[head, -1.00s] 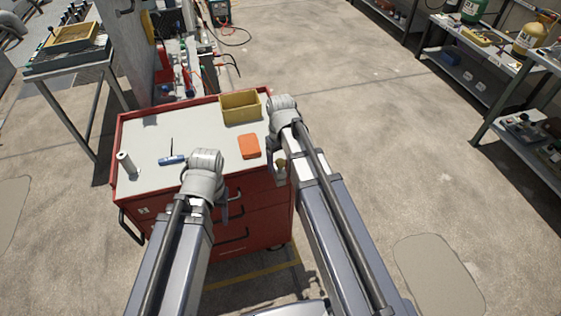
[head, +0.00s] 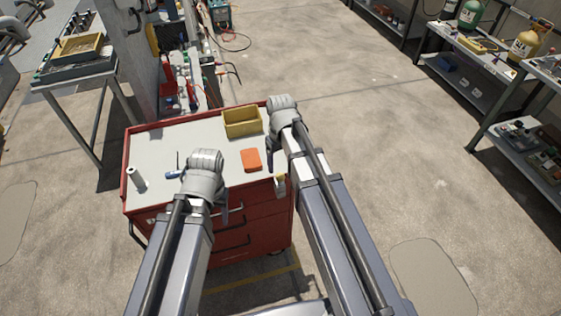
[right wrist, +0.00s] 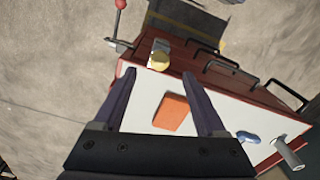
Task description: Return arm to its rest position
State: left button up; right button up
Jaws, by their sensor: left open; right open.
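My left gripper (head: 222,207) hangs at the front edge of the red tool cart (head: 262,232), mostly hidden behind its wrist. My right gripper (head: 271,152) is over the cart's right edge in the head view. In the right wrist view its two fingers (right wrist: 160,90) are spread apart with nothing between them but the cart top and an orange block lower down. The orange block (head: 251,160) lies flat on the cart top, apart from both grippers. It also shows in the right wrist view (right wrist: 171,112).
A yellow bin (head: 242,122), a white cylinder (head: 136,178) and a blue-handled tool (head: 174,174) are on the cart. A small yellow-topped item (head: 281,184) is at its right side. Shelves (head: 470,85) with gas cylinders stand at right. The floor between is clear.

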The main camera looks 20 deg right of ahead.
jog(key=s+a+h, duration=0.1)
jog(key=s+a, duration=0.9)
jog(key=s, duration=0.4)
jog(key=shift+a+r, duration=0.2)
jog(key=shift+a, duration=0.05)
jog(key=shift+s, duration=0.1)
dwell(1.3)
